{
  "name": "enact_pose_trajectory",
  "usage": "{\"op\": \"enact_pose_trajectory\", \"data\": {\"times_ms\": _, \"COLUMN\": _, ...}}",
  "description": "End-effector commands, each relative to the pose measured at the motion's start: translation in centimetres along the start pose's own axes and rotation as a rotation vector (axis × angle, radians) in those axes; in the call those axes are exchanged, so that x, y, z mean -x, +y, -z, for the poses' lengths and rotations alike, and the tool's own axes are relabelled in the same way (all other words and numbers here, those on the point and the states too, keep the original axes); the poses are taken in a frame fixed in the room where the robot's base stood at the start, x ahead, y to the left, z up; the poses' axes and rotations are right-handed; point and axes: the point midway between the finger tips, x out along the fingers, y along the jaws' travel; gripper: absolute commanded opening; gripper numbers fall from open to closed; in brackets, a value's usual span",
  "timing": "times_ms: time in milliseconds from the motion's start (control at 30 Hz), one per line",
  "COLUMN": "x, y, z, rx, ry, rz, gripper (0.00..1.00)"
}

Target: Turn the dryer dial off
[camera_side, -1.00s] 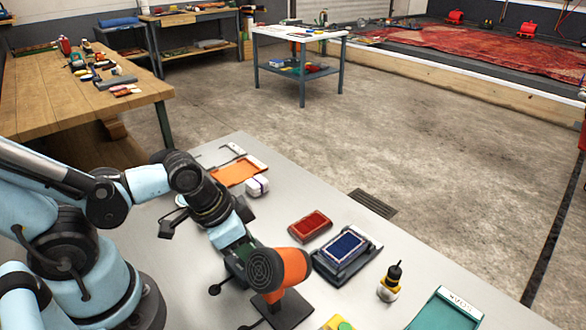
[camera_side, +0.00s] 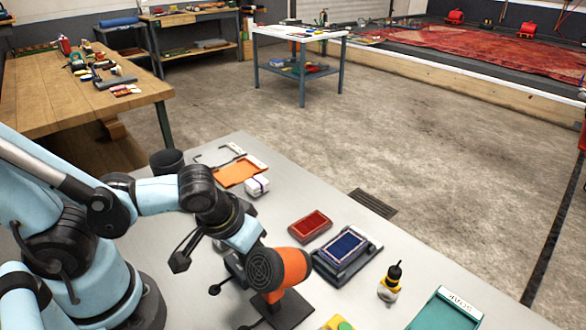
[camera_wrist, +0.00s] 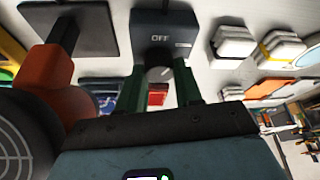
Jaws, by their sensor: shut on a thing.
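The orange dryer (camera_side: 278,270) stands on a dark stand on the grey table in the side view. It also fills the left of the wrist view (camera_wrist: 48,88). A dark control box (camera_wrist: 163,36) marked "OFF" is at the top centre of the wrist view. The dial (camera_wrist: 160,73), dark with a pale mark, is on the box's near face. My gripper (camera_wrist: 159,77) has its two green fingers on either side of the dial, shut on it. Where the mark points is hard to read. In the side view the dryer and wrist hide the fingertips.
White bundles (camera_wrist: 234,45) are right of the box in the wrist view.

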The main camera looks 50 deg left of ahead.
Motion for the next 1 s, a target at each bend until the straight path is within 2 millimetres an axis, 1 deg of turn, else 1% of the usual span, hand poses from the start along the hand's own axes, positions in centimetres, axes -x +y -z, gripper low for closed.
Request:
{"op": "enact_pose_trajectory", "data": {"times_ms": 367, "x": -0.01, "y": 0.01, "z": -0.03, "rx": 0.005, "ry": -0.001, "rz": 0.001, "gripper": 0.04}}
{"op": "enact_pose_trajectory", "data": {"times_ms": 400, "x": -0.01, "y": 0.01, "z": -0.03, "rx": 0.005, "ry": -0.001, "rz": 0.001, "gripper": 0.36}}
{"op": "enact_pose_trajectory", "data": {"times_ms": 533, "x": -0.01, "y": 0.01, "z": -0.03, "rx": 0.005, "ry": -0.001, "rz": 0.001, "gripper": 0.56}}
{"op": "enact_pose_trajectory", "data": {"times_ms": 567, "x": -0.01, "y": 0.01, "z": -0.02, "rx": 0.005, "ry": -0.001, "rz": 0.001, "gripper": 0.59}}
{"op": "enact_pose_trajectory", "data": {"times_ms": 833, "x": 0.01, "y": 0.0, "z": -0.01, "rx": 0.004, "ry": 0.0, "rz": 0.001, "gripper": 0.59}}
{"op": "enact_pose_trajectory", "data": {"times_ms": 1000, "x": 0.37, "y": 0.02, "z": -0.01, "rx": 0.004, "ry": 0.0, "rz": 0.001, "gripper": 0.59}}
